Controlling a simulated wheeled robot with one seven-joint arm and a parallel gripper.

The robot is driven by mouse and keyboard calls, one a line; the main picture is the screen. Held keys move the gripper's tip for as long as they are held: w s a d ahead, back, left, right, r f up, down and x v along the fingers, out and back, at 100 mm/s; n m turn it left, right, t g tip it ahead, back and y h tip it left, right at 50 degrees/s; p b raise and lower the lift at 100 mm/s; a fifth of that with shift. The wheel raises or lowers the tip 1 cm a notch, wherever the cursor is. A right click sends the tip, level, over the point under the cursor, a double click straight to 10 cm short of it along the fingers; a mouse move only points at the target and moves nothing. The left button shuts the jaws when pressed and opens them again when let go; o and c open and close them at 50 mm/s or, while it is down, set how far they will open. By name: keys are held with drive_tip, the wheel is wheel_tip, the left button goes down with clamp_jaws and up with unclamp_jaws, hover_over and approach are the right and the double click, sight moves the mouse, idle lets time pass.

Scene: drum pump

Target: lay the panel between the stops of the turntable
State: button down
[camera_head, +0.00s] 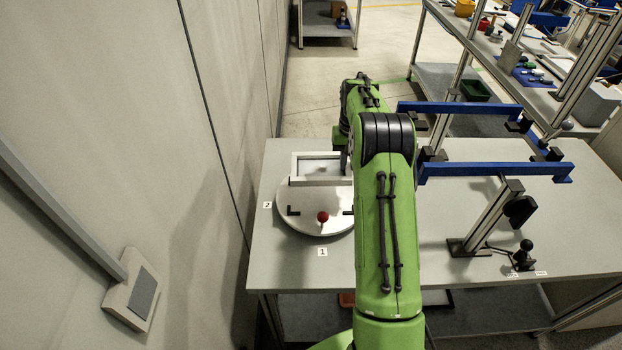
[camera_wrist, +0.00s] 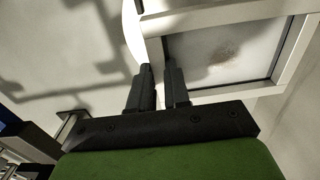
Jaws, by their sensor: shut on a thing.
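The panel (camera_head: 318,181) is a pale frame around a grey sheet. Dark stops show on the disc, one at left (camera_head: 292,211) and one at right (camera_head: 347,212), partly behind my arm. In the wrist view the panel (camera_wrist: 228,50) has a brownish smudge on its sheet. My gripper (camera_wrist: 161,70) is shut on the panel's frame near one corner. I cannot tell whether the panel touches the disc.
The turntable stands on a grey table (camera_head: 455,217) with number labels 1 and 2 beside the disc. Blue bars (camera_head: 495,170) on posts stand to the right of my arm. A black joystick-like device (camera_head: 523,256) stands at the table's right. A wall is close on the left.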

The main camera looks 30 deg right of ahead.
sight(345, 195)
drive_tip(key=f, duration=0.9)
drive_tip(key=shift+s+f+b, duration=0.35)
drive_tip(key=shift+f+b, duration=0.05)
drive_tip(key=c, duration=1.1)
unclamp_jaws()
wheel_tip(345, 195, up, 12)
drive_tip(key=shift+p, duration=0.65)
drive_tip(key=s+a+r+n+t, duration=0.1)
drive_tip(key=s+a+r, duration=0.5)
drive_tip(key=a+r, duration=0.15)
drive_tip(key=s+a+r+n+t, duration=0.2)
drive_tip(key=s+a+r, duration=0.3)
drive_tip(key=a+r, duration=0.3)
drive_tip(key=s+a+t, duration=0.1)
drive_tip(key=s+a, duration=0.1)
drive_tip(key=s, duration=0.4)
drive_tip(key=s+a+n, duration=0.1)
drive_tip(key=s+a, duration=0.2)
drive_tip(key=s, duration=0.4)
drive_tip(key=s+a+f+n+t, duration=0.1)
drive_tip(key=s+a, duration=0.2)
drive_tip(key=s, duration=0.3)
drive_tip(key=shift+s+t, duration=0.2)
drive_tip(key=shift+t, duration=0.1)
